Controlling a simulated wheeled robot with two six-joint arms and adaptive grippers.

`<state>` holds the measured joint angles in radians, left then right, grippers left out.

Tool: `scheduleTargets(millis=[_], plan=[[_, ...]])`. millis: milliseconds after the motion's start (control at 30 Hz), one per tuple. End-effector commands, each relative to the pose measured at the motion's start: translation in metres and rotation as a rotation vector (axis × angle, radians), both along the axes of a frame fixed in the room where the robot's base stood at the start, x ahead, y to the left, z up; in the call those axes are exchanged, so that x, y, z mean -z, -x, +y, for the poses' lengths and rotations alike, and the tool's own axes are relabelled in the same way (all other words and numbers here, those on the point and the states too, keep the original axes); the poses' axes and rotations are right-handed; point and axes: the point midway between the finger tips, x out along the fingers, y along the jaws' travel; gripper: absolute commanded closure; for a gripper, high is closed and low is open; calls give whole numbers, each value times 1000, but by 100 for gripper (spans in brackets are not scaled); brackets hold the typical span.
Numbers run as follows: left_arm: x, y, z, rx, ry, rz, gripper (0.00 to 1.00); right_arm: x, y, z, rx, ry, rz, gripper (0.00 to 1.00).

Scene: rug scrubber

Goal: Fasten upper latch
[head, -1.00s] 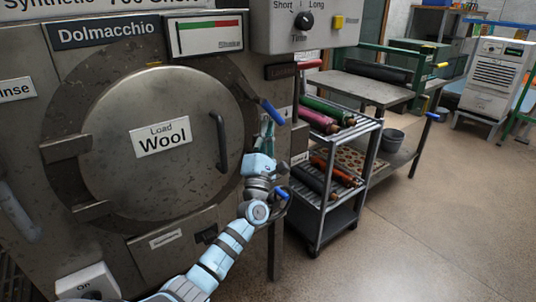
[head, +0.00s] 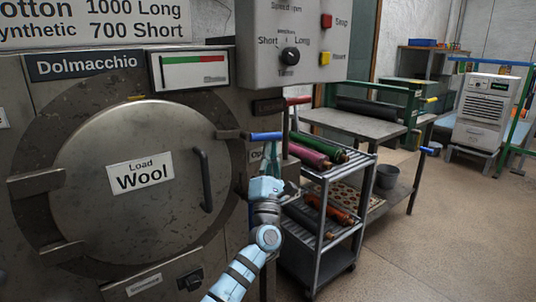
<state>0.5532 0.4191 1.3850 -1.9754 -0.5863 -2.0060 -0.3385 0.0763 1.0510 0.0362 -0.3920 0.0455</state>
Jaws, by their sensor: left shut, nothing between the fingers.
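The upper latch (head: 264,136) has a blue handle at the right of the round door (head: 125,185). The handle lies nearly level, and its dark metal bar (head: 228,134) reaches left to the door's upper right edge. The door carries a "Load Wool" label and looks closed, its curved black pull handle (head: 204,180) facing me. My left gripper (head: 269,158) is shut and empty, its fingers pointing up just below the blue handle. I cannot tell whether the fingertips touch the handle. My right gripper is not in view.
A grey control box (head: 290,30) with buttons and a dial hangs above the latch. A rack (head: 330,195) of coloured rolls stands close to the right of my left arm. A workbench (head: 355,124) stands behind it. The floor at right is clear.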

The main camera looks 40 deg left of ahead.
Motion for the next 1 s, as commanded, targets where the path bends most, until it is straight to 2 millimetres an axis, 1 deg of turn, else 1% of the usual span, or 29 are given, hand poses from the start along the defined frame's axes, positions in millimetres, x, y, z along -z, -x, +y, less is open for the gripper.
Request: scheduleTargets(millis=[300,767,867,967,1000], plan=[[-3,-1,0,0,0,0,100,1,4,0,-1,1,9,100],[-1,-1,-1,0,0,0,100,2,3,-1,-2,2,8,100],[7,0,-5,-1,1,0,100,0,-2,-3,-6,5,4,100],[22,3,-13,0,3,-1,100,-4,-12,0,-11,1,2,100],[30,5,-17,-1,3,1,100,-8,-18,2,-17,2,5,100]])
